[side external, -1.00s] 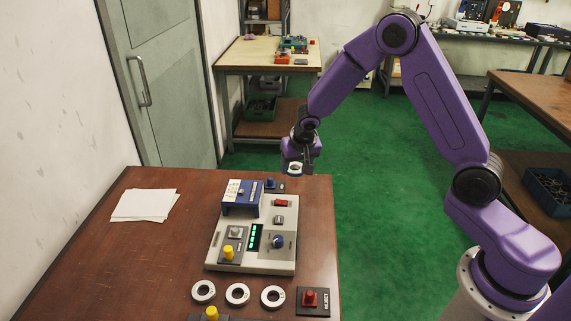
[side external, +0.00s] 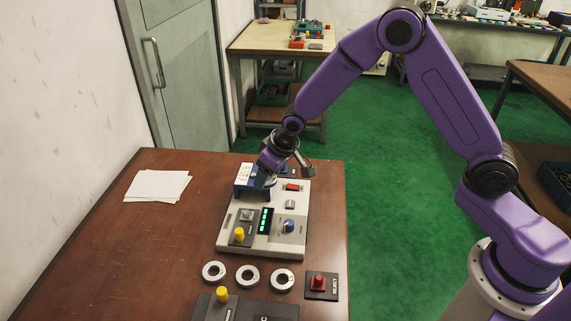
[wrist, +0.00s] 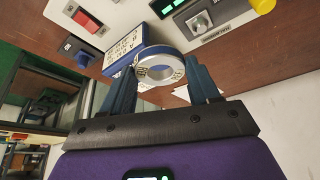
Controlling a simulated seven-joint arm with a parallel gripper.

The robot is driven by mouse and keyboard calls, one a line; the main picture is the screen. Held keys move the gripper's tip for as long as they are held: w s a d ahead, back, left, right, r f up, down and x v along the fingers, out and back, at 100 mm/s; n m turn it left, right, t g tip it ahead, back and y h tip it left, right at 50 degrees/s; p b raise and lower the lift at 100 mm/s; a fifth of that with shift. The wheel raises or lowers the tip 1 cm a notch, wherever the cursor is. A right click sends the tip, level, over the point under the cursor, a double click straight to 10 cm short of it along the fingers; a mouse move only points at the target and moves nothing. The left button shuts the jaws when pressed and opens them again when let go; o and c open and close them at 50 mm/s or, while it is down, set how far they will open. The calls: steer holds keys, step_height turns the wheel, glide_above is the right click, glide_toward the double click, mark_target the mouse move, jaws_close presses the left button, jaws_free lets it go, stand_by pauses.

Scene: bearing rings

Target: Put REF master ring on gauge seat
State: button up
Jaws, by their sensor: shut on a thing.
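My gripper (side external: 271,178) is shut on the REF master ring (wrist: 161,70), a pale metal ring with a blue band. In the wrist view the ring sits between the two fingertips. In the side view the ring is mostly hidden by the gripper, which is above the back left of the grey gauge unit (side external: 290,245). A blue block with a white lettered label (side external: 243,174) is right beside the gripper. A dark plate with a short metal post (side external: 247,214), perhaps the gauge seat, is on the unit; it also shows in the wrist view (wrist: 199,22), apart from the ring.
Rings lie on the table in front of the unit: left (side external: 213,272), middle (side external: 247,275), right (side external: 282,280). A yellow knob (side external: 239,234) stands close to the metal post. A red-knobbed reject plate (side external: 318,283) is at front right. The table's left side is clear around papers (side external: 158,186).

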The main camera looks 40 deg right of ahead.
mark_target(246, 212)
steer(key=a+n, duration=0.1)
steer(key=a, duration=0.2)
steer(key=a+n+y, duration=0.1)
steer(key=a+n, duration=0.1)
steer(key=a, duration=0.1)
steer(key=shift+a+f+n+g, duration=0.15)
steer(key=shift+a+n+g, duration=0.15)
steer(key=shift+a, duration=0.05)
steer(key=shift+s+a+f, duration=0.1)
steer(key=shift+f, duration=1.9)
steer(key=shift+f, duration=1.75)
stand_by(0.4)
steer(key=o, duration=1.3)
steer(key=shift+r, duration=3.75)
